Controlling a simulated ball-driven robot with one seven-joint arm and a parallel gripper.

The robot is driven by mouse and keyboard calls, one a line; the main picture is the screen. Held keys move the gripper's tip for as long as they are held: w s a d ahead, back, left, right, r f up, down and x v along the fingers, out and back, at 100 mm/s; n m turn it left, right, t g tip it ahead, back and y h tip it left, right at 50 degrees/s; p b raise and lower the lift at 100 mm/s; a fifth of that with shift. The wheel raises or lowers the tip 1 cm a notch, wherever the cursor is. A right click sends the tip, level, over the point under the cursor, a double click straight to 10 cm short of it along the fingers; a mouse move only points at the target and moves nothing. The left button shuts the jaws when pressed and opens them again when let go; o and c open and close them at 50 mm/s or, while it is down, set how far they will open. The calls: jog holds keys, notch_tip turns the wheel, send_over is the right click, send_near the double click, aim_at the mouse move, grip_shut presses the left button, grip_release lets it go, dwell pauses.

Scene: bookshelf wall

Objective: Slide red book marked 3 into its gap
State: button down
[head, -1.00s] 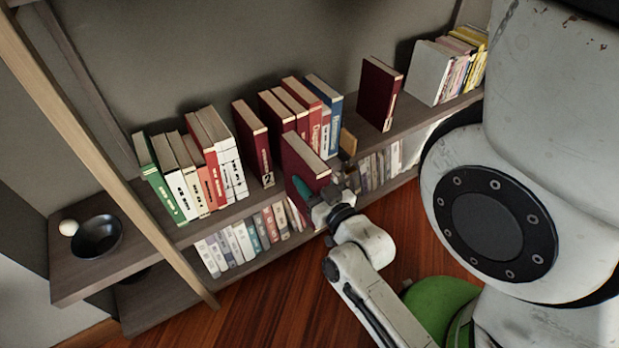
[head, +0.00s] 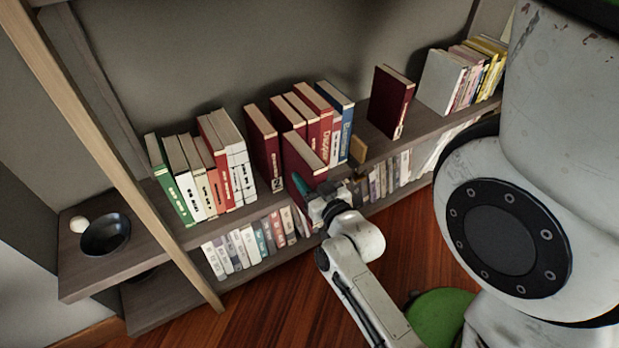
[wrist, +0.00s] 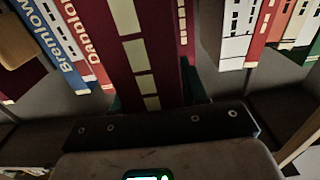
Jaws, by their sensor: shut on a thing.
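My gripper (head: 318,197) is shut on a dark red book (head: 303,165), which is upright with its pages at the top. It stands out in front of the upper shelf's row, its back part between a dark red book marked 2 (head: 263,145) and a group of red books (head: 312,105). The wrist view shows the held book's spine (wrist: 134,55) with cream blocks, between the teal fingertips (wrist: 155,97). I cannot read a 3 on it. The held book hides most of the gap, so I cannot tell how far it is in.
A blue book (head: 343,115) and a wooden bookend (head: 358,150) end the group. Another dark red book (head: 390,100) stands alone further right. White and green books stand left. A black bowl (head: 105,234) is at far left. The lower shelf (head: 262,268) holds more books.

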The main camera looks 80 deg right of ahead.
jog(key=shift+w+d+b, duration=0.1)
jog(key=shift+b, duration=0.9)
jog(key=shift+d+b, duration=0.1)
jog(key=shift+b, duration=0.6)
jog(key=shift+r, duration=0.2)
jog(key=shift+p, duration=1.15)
dwell(0.7)
jog(key=shift+w+d, duration=0.1)
jog(key=shift+w, duration=0.05)
dwell(0.5)
jog(key=shift+x, duration=1.1)
jog(key=shift+w+d, duration=0.1)
jog(key=shift+p+x, duration=0.35)
jog(key=shift+x, duration=0.75)
